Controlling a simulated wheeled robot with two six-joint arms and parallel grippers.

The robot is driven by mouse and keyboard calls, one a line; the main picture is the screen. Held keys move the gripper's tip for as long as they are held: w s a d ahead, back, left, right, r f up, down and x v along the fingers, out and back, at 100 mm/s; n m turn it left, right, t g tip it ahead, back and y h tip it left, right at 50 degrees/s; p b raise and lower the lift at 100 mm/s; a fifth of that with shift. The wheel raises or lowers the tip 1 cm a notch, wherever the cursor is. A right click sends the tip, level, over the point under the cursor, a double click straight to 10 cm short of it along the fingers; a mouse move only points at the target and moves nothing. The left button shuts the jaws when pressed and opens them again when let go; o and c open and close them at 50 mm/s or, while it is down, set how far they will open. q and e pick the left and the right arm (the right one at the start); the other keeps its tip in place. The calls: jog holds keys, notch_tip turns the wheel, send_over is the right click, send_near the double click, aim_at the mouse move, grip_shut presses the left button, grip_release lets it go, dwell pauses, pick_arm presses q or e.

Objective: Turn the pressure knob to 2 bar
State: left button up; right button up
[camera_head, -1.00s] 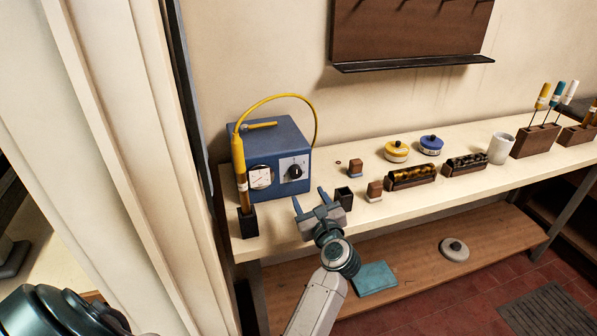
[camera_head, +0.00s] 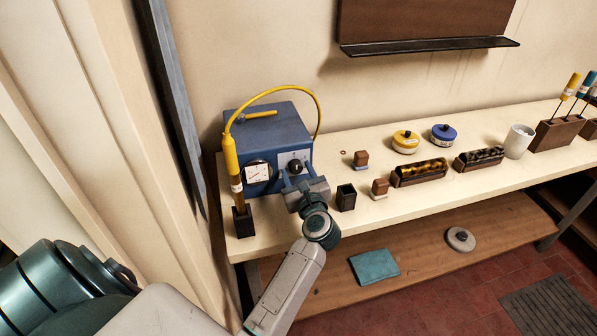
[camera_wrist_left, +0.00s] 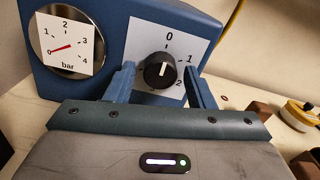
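The blue pressure unit (camera_head: 275,135) stands at the left end of the bench. Its front has a round gauge (camera_head: 257,172) marked in bar and a black pressure knob (camera_head: 295,167) on a white dial plate. In the left wrist view the white mark on the knob (camera_wrist_left: 158,70) points up, near 0; 1 and 2 lie clockwise. The red gauge needle (camera_wrist_left: 61,48) points left, below the 1. My left gripper (camera_head: 301,181) is open in front of the knob, one finger on each side of it, with gaps visible. My right gripper is out of view.
A yellow-handled tool (camera_head: 232,170) stands in a black holder left of the unit, with a yellow hose arching over. Yellow and blue tins (camera_head: 443,135) stand further right.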

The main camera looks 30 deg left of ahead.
pick_arm(q)
jog(key=c, duration=0.7)
jog(key=shift+c, duration=0.2)
